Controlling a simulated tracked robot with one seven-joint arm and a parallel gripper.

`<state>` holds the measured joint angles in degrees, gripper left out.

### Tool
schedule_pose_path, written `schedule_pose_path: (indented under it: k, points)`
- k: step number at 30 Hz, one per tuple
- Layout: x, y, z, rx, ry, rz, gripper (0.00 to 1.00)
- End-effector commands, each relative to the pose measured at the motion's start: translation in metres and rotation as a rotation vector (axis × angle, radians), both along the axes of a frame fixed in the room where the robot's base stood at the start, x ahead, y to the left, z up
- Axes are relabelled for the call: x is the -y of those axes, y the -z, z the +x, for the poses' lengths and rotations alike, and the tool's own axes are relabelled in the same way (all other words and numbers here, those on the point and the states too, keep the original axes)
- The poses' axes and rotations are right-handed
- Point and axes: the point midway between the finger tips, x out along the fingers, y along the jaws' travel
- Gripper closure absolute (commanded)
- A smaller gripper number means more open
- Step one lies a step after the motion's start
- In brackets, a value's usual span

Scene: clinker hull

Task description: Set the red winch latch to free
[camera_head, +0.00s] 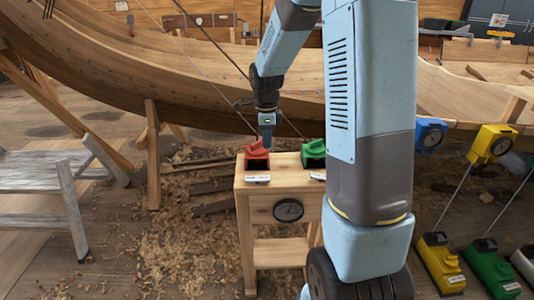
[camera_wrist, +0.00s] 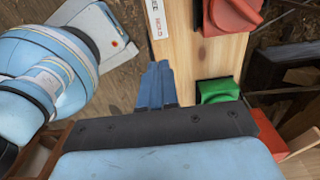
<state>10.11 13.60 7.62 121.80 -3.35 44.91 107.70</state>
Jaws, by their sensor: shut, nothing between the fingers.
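The red winch latch (camera_head: 257,157) sits on the left of a small wooden stand's top (camera_head: 288,161), with a white label in front of it. In the wrist view the red latch (camera_wrist: 232,14) is cut by the top edge, and its lever's setting is unclear. My gripper (camera_head: 267,138) is just above and beside the red latch in the head view. In the wrist view my gripper (camera_wrist: 158,68) has its blue fingers together and empty, apart from the red latch, beside the stand's edge. Contact with the stand is unclear.
A green latch (camera_head: 314,153) sits right of the red one, and in the wrist view (camera_wrist: 218,90). A dark dial (camera_head: 288,210) is on the stand's front. The wooden hull (camera_head: 200,105) runs behind; a grey bench (camera_head: 45,185) is left. Wood shavings litter the floor.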

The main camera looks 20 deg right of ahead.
Motion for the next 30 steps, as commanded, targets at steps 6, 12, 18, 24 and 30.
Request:
schedule_pose_path:
  k: [6,12,18,24,30]
  points:
    - [0.000,0.037,-0.001,-0.005,0.000,0.002,1.00]
    - [0.000,0.072,-0.001,-0.005,0.000,0.002,1.00]
    - [0.001,0.103,-0.001,-0.003,0.000,0.001,1.00]
    - [0.001,0.123,-0.001,-0.002,0.000,0.002,1.00]
    - [0.001,0.129,-0.001,0.000,-0.001,0.001,1.00]
